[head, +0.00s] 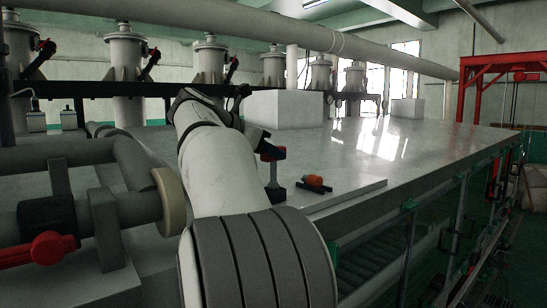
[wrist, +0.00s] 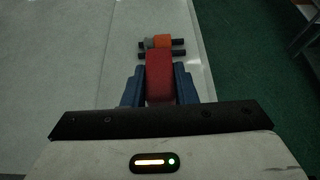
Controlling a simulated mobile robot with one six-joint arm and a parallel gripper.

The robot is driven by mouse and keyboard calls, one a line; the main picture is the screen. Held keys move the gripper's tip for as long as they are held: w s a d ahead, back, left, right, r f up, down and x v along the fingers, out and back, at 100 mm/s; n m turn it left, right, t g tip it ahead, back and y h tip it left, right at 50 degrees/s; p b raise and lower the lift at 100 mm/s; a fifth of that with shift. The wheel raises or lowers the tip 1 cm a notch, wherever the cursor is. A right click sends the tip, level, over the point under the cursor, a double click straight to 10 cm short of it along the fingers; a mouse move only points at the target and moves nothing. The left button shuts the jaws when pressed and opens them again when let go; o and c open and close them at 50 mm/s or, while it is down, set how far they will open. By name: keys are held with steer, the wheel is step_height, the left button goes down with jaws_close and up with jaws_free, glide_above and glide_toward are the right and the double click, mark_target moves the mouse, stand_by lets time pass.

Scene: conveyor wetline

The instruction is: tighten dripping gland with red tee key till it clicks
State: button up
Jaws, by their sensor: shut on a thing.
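The red tee key (head: 273,153) stands upright at the middle of the head view, a red handle on a grey stem with a dark foot low over the pale slab. In the wrist view its red handle (wrist: 159,78) sits between the blue fingers of my gripper (wrist: 160,86). My gripper is shut on this handle; in the head view it is partly hidden behind my arm. I cannot tell whether the foot touches the slab. An orange and black piece (head: 313,184) lies just right of the key; it also shows in the wrist view (wrist: 162,42). I cannot make out which fitting is the dripping gland.
Thick grey pipes with a beige flange (head: 170,194) and a red-handled valve (head: 48,248) stand at the left. A white box (head: 285,109) and a row of grey canisters (head: 211,62) are behind.

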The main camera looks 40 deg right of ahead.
steer(key=shift+r, duration=2.45)
